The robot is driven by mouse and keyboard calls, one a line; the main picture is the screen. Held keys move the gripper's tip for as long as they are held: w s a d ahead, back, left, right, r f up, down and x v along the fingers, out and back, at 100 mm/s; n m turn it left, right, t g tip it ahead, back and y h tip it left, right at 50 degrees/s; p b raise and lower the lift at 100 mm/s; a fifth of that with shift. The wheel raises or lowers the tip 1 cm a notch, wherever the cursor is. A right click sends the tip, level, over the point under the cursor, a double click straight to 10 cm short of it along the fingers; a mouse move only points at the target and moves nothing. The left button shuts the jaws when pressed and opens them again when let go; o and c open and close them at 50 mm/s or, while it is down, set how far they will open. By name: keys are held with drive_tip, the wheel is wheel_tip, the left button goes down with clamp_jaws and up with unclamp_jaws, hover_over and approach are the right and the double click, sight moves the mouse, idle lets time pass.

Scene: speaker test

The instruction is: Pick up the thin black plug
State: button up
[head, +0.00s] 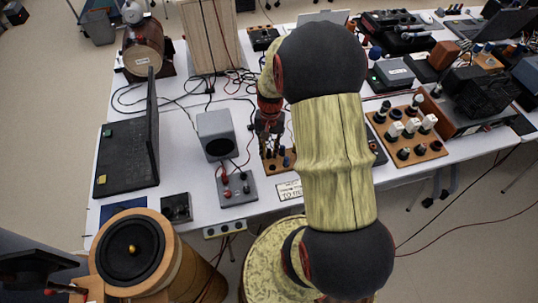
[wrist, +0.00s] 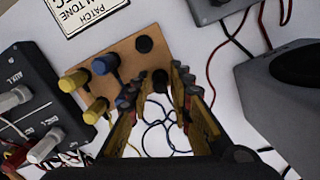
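A small wooden board (wrist: 124,66) lies on the white table. It bears blue and yellow plugs and a round black piece (wrist: 144,45) near its top corner. A thin black plug (wrist: 160,80) shows at the board's corner, between the fingers of my gripper (wrist: 160,86) in the wrist view. The fingers are apart, one on each side of it; I cannot tell whether they touch it. In the head view my gripper (head: 270,126) is over the wooden board (head: 270,168), partly hidden by my arm. The plug cannot be made out there.
A grey box with knobs (head: 237,189) and a grey speaker (head: 215,135) stand left of the board. A black box with knobs (wrist: 40,108) is close beside it in the wrist view. Loose cables (wrist: 235,40) cross the table. A wooden plug rack (head: 408,138) is at right.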

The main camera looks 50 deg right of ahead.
sight(269, 150)
drive_tip(key=c, duration=0.4)
clamp_jaws()
drive_tip(key=shift+r, duration=0.1)
drive_tip(key=shift+r+p, duration=0.4)
drive_tip(key=shift+r, duration=0.1)
wheel_tip(269, 150, up, 2)
drive_tip(key=shift+r+p, duration=0.2)
drive_tip(key=shift+p, duration=0.55)
drive_tip(key=s+a+r+p, duration=0.5)
drive_tip(key=s+a+r, duration=0.2)
drive_tip(key=s, duration=0.5)
wheel_tip(269, 150, up, 2)
drive_tip(key=shift+a+r, duration=0.15)
drive_tip(key=shift+r, duration=0.1)
drive_tip(key=shift+r, duration=0.1)
